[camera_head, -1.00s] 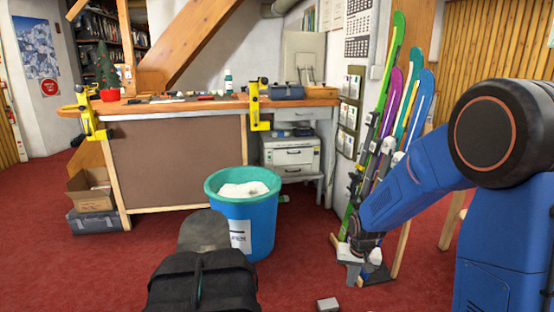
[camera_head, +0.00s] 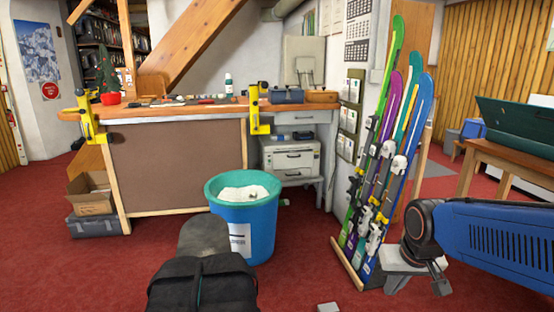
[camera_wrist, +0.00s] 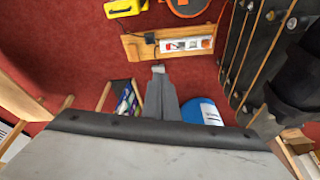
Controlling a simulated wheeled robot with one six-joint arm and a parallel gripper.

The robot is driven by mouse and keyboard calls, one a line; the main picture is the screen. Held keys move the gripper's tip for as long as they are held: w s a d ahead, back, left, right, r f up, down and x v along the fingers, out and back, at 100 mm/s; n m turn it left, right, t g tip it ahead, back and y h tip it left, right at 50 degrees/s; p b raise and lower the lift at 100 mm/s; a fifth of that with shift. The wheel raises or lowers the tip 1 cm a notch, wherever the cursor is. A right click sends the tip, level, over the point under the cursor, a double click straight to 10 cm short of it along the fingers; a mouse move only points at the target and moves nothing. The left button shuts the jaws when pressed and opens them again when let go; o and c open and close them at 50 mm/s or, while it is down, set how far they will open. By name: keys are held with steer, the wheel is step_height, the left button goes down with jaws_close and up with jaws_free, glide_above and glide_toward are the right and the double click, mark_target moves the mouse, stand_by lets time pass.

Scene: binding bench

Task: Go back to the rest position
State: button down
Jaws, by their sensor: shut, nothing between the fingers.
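My gripper (camera_wrist: 158,70) shows in the wrist view as a narrow grey shape pointing up the picture, its fingers shut with nothing between them. Red carpet lies beyond its tip. In the head view my blue arm reaches in from the right edge, and its dark wrist end hangs in front of the floor, right of the ski rack.
Several skis (camera_head: 385,150) lean in a rack at the right of the wall. A teal bin (camera_head: 245,235) stands before the wooden workbench (camera_head: 200,108). A green case (camera_head: 520,125) sits on a table (camera_head: 520,158) at right. Open red carpet lies between.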

steer(key=s+d+r+t, duration=0.1)
steer(key=s+r, duration=0.2)
steer(key=s, duration=0.9)
steer(key=shift+s+r+n, duration=0.2)
steer(key=shift+n, duration=0.2)
steer(key=shift+d, duration=0.1)
